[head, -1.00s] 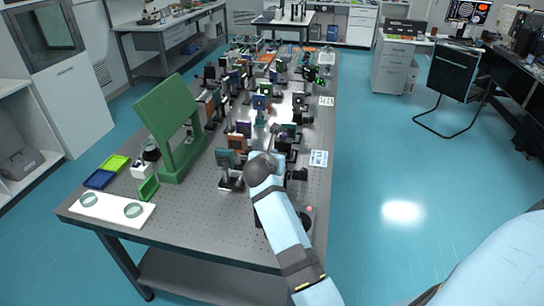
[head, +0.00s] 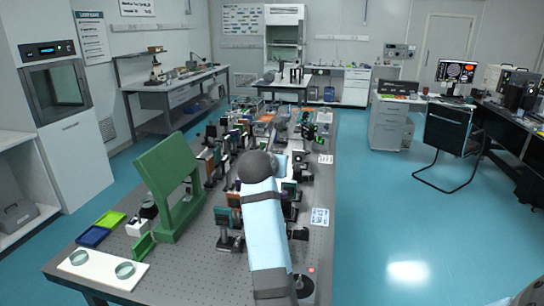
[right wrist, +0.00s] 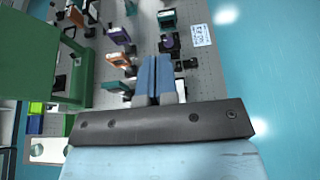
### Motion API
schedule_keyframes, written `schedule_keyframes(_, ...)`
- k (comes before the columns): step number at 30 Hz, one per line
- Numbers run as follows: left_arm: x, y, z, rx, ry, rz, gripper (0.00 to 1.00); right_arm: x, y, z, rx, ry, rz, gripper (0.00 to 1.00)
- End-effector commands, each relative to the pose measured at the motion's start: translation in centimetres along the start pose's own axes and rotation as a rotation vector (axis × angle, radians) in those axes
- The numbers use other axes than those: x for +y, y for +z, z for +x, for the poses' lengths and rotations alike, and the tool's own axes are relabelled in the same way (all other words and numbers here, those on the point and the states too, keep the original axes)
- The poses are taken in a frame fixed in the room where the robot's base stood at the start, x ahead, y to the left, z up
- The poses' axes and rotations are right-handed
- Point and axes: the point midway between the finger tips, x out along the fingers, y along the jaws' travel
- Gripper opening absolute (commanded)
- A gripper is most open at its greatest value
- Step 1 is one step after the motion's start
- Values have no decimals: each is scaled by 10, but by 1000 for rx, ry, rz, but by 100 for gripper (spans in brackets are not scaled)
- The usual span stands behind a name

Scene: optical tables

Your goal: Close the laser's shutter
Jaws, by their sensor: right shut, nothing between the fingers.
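I cannot pick out the laser or its shutter for certain among the crowded optics (head: 240,135) on the long table. A dark unit with small green lights (head: 318,131) stands at the table's right side, towards the far end; I cannot tell whether it is the laser. My right arm reaches over the table in the head view and hides its own gripper and some optics. In the right wrist view my right gripper (right wrist: 155,62) is shut and empty, its blue-grey fingers together above the table among mounted optics. My left gripper is not in view.
The perforated table (head: 190,262) has a green angled panel (head: 168,185), a white plate with two round glass pieces (head: 100,271) and small trays (head: 93,236) at left. A white card (head: 320,216) lies near its right edge.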

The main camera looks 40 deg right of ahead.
Motion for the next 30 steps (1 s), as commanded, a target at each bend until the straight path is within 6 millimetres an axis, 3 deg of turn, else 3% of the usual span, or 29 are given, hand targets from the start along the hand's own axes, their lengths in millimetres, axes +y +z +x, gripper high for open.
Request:
schedule_keyframes(3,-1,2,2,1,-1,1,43,1,16,-7,-1,1,3,0)
schedule_keyframes(9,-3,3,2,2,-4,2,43,0,27,-11,0,1,1,0)
schedule_keyframes(30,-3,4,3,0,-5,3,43,0,27,-11,0,0,0,0)
